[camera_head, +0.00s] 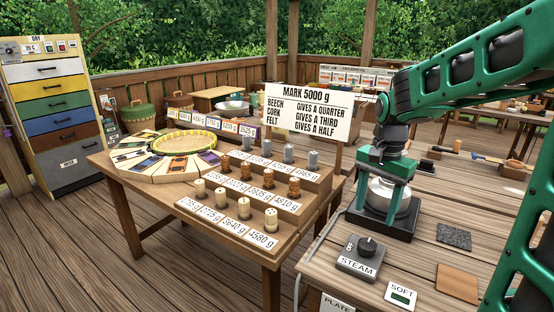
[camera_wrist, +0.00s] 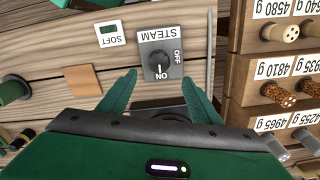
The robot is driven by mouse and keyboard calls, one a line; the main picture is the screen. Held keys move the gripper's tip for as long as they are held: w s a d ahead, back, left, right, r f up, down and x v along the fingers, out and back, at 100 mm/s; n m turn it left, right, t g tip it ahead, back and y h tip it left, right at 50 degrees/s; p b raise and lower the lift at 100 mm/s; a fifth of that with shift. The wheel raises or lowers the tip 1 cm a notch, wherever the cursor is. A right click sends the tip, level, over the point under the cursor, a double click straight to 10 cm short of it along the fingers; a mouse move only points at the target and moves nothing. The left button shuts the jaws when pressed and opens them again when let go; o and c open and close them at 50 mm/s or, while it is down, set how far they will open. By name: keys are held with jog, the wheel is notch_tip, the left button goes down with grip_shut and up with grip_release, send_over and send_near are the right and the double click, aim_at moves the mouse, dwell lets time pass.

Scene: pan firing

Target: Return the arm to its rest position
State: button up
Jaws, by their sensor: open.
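My gripper (camera_head: 385,200) is at the right of the head view, pointing down over a round silver vessel (camera_head: 379,191) on a dark square base (camera_head: 382,224). Its green fingers stand apart on either side of the vessel; I cannot tell whether they touch it. In the wrist view the open fingers (camera_wrist: 159,76) spread wide, and the vessel is mostly hidden by the gripper body. My green arm reaches in from the upper right.
A STEAM knob box (camera_head: 360,260), a SOFT sign (camera_head: 401,294), a dark square pad (camera_head: 454,236) and a tan square (camera_head: 457,283) lie on the bench nearby. A table (camera_head: 150,183) with labelled pegs and a MARK 5000 g sign (camera_head: 308,113) stand to the left.

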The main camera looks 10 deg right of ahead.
jog(key=s+d+f+n, duration=0.1)
jog(key=s+d+n, duration=0.1)
jog(key=s, duration=0.9)
jog(key=s+d+f+n, duration=0.1)
jog(key=s+n, duration=0.2)
jog(key=s, duration=0.9)
jog(key=shift+d+f+n, duration=0.35)
jog(key=shift+f+n, duration=0.05)
jog(key=shift+w+f, duration=0.25)
jog(key=shift+w, duration=0.3)
